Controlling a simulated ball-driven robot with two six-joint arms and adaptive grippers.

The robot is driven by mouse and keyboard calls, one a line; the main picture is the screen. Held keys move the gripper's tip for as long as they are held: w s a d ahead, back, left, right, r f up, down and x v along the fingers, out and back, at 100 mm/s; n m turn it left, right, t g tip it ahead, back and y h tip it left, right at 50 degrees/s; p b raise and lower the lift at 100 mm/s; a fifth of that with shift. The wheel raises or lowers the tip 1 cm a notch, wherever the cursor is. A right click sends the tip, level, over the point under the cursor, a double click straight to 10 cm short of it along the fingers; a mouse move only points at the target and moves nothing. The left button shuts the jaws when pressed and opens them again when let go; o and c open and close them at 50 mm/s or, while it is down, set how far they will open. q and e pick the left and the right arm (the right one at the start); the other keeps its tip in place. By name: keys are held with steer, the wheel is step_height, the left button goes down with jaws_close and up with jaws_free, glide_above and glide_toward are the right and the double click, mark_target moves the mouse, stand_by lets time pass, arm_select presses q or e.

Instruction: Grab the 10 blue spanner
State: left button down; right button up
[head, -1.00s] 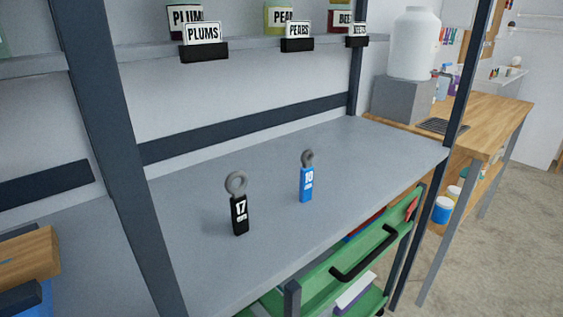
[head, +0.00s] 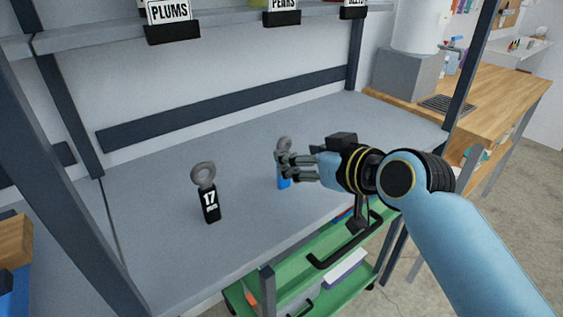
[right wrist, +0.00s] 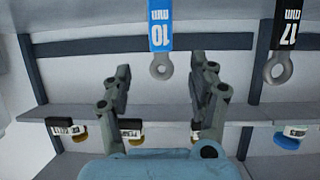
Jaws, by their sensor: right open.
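The blue 10 mm spanner (head: 283,183) stands upright on the grey shelf, grey ring at the top, partly hidden by my right gripper in the head view. It also shows, upside down, in the right wrist view (right wrist: 161,40). My right gripper (head: 284,160) reaches in from the right at the height of its ring. In the right wrist view the open fingers (right wrist: 162,72) have the ring between or just beyond their tips; I cannot tell whether they touch. The black 17 mm spanner (head: 209,203) stands upright to the left. My left gripper is not in view.
A dark upright post (head: 66,95) stands at the left and another at the right of the grey shelf (head: 150,245). A green cart (head: 300,280) with a black handle is below its front edge. Labelled holders, one reading PLUMS (head: 170,14), line the upper shelf.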

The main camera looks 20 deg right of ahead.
glide_above(283, 187)
steer(key=w, duration=0.1)
steer(key=f, duration=0.3)
steer(key=shift+d+f, duration=0.2)
steer(key=shift+f, duration=0.15)
jaws_close()
